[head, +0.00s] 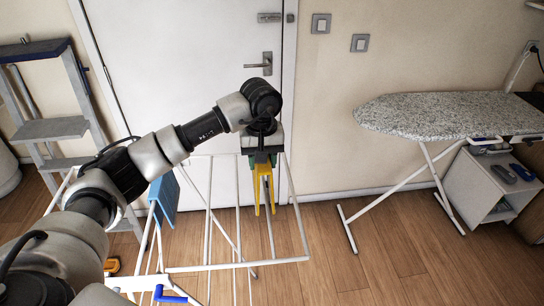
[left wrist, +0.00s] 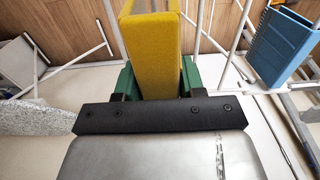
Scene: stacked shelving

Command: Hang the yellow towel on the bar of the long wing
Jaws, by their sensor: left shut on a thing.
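The yellow towel (head: 263,188) is folded over with its two sides hanging down. My left gripper (head: 262,160) is shut on its top, and the green fingers (left wrist: 155,82) pinch the towel (left wrist: 152,45) in the left wrist view. The white drying rack has a long wing (head: 297,210) with several thin bars, spread in front of the door. The towel is over or at this wing, and a bar shows near its lower ends. I cannot tell whether it straddles or touches a bar. My right gripper is not in view.
A blue cloth (head: 163,200) hangs on the rack's left part; it also shows in the left wrist view (left wrist: 282,45). A stepladder (head: 55,130) stands at the left. An ironing board (head: 435,115) stands at the right. Wooden floor between rack and board is clear.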

